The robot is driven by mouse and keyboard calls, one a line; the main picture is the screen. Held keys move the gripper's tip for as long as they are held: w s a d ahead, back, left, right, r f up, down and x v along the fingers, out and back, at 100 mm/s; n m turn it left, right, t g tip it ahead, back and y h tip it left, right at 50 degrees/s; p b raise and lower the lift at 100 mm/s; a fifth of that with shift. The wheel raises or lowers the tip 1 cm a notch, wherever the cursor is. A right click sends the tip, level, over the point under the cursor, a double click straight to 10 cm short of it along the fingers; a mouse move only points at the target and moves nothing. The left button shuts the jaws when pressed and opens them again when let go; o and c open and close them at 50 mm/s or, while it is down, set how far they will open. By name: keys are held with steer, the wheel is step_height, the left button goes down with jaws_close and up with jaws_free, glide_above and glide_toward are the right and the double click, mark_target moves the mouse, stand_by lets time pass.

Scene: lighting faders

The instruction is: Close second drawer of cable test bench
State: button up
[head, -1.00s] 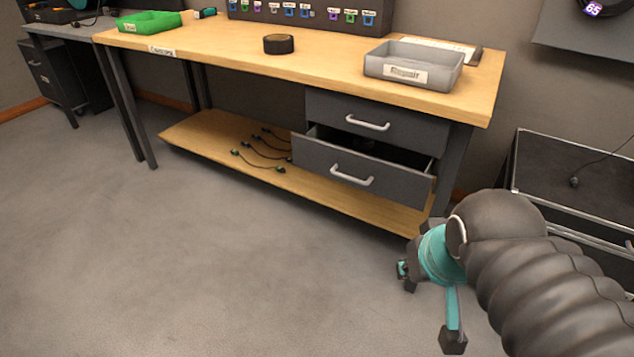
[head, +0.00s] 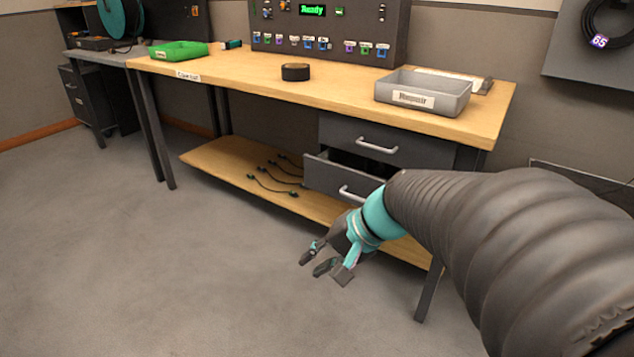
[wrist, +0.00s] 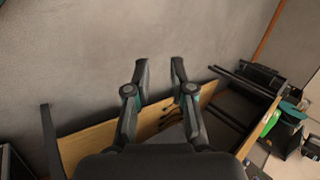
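The cable test bench (head: 330,92) has a wooden top and two dark grey drawers at its right side. The upper drawer (head: 385,139) is shut. The second drawer (head: 324,172), below it, stands pulled out, with its silver handle (head: 353,194) facing front. My arm hides the drawer's right part. My gripper (head: 327,272) is in front of and below the drawer, apart from it, pointing to the lower left. Its two fingers are spread with nothing between them; in the wrist view the open gripper (wrist: 160,66) is over bare floor.
The bench's lower wooden shelf (head: 225,160) holds several dark cables (head: 270,185). On top are a grey tray (head: 430,88), a roll of black tape (head: 296,72) and a green bin (head: 179,50). The floor (head: 150,270) at the left and front is clear.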

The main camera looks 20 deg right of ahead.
steer(key=w+d+f+m+t+y+b, duration=0.1)
steer(key=w+d+f+m+t, duration=0.1)
steer(key=w+d+m, duration=0.3)
steer(key=m+t+h+b, duration=0.2)
steer(key=m+t, duration=0.6)
glide_toward(361, 199)
steer(key=x, duration=1.2)
steer(key=shift+p, duration=0.3)
steer(key=shift+c, duration=0.3)
jaws_close()
